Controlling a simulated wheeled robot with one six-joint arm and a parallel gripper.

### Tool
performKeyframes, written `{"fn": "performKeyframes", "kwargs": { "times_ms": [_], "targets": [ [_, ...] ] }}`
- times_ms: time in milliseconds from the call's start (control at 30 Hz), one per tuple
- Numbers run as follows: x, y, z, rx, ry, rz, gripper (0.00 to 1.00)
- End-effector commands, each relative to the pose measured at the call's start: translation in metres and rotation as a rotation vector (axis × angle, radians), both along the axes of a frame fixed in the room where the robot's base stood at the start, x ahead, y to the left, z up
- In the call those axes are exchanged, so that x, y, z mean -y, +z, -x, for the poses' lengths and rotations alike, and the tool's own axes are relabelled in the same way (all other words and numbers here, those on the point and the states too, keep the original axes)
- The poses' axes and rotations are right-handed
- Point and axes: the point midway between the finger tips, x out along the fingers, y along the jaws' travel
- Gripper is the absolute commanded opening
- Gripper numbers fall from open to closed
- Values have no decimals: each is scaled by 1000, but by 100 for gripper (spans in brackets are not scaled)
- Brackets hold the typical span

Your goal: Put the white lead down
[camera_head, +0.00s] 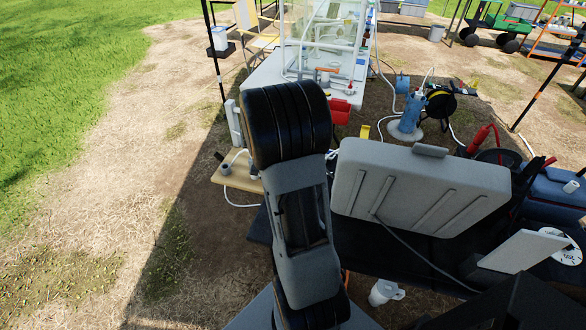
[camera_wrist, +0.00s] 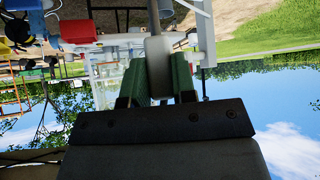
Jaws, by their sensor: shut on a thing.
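In the wrist view my gripper (camera_wrist: 158,82) is shut, its two green fingers on either side of a pale block with a grey stem running up the picture; I take this to be the end of the white lead (camera_wrist: 156,48). In the head view my own arm hides the gripper and what it holds. A white cable (camera_head: 236,203) loops beside a small wooden board (camera_head: 238,178) just left of my arm; I cannot tell whether it is the same lead.
A grey case lid (camera_head: 415,190) stands open right of my arm. Behind are a red box (camera_head: 340,111), a blue pump-like unit (camera_head: 409,117), and a white table (camera_head: 262,79) with a clear enclosure. Bare ground (camera_head: 110,190) is free at the left.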

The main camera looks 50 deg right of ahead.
Motion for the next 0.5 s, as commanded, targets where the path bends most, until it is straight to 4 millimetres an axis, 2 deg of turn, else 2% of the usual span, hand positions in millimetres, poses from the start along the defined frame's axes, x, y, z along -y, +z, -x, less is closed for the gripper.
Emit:
{"fn": "performKeyframes", "kwargs": {
  "times_ms": [33, 100, 200, 300, 400, 500],
  "targets": [
    [36, -1, 10, -1, -66, -2, 6],
    [77, -3, 23, 0, -138, -3, 6],
    [129, -5, 46, 2, -230, -3, 6],
    [171, -8, 70, 5, -305, -2, 6],
    [202, -9, 91, 8, -363, 0, 6],
    [223, -11, 107, 11, -403, 0, 6]
  ]
}}
